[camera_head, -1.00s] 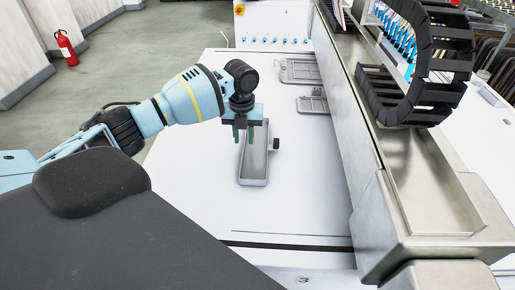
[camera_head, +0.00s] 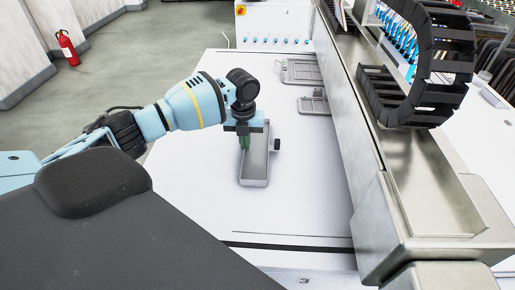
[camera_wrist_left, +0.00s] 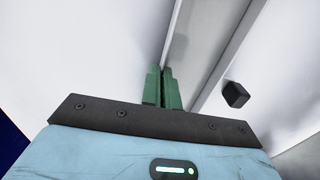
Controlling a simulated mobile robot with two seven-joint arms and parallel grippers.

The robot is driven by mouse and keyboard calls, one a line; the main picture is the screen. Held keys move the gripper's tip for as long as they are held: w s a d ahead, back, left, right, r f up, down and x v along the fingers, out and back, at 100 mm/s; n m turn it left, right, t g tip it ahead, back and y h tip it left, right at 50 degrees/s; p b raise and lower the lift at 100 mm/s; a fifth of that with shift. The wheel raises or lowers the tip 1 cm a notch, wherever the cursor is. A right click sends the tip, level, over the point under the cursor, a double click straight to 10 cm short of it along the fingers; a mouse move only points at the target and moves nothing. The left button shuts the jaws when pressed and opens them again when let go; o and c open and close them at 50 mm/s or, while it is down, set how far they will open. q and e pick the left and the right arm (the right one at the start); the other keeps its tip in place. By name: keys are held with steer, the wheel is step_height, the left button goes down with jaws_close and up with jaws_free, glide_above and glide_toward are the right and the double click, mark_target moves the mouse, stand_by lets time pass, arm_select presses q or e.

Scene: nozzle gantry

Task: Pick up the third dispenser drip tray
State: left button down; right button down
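A grey, narrow, open drip tray (camera_head: 256,166) with a black knob on its right side lies on the white table in front of my left arm. My left gripper (camera_head: 244,143) points down at the tray's left long wall. Its green fingers are close together, one on each side of the thin wall. In the left wrist view the fingers (camera_wrist_left: 163,88) meet at the tray wall (camera_wrist_left: 174,45), and the black knob (camera_wrist_left: 235,95) is to the right. The tray appears to rest on the table. My right gripper is not in view.
Two more grey trays, a far one (camera_head: 301,71) and a nearer one (camera_head: 314,105), lie farther back beside the metal gantry beam (camera_head: 400,170). The beam and a black cable chain (camera_head: 447,75) bound the right side. The white table (camera_head: 195,180) is clear left of the tray.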

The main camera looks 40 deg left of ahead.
arm_select(q)
steer(key=shift+r, duration=0.1)
steer(key=shift+r, duration=0.45)
steer(key=r, duration=0.2)
steer(key=shift+s+d+r, duration=0.15)
steer(key=shift+d+r, duration=0.15)
steer(key=shift+d, duration=0.05)
steer(key=s+d, duration=0.2)
steer(key=d, duration=0.2)
steer(key=s+d+r, duration=0.1)
steer(key=s+d, duration=0.1)
steer(key=d, duration=0.3)
steer(key=s+d, duration=0.2)
steer(key=d, duration=0.2)
steer(key=shift+s+d+r, duration=0.15)
steer(key=shift+s+d, duration=0.15)
steer(key=shift+s, duration=0.1)
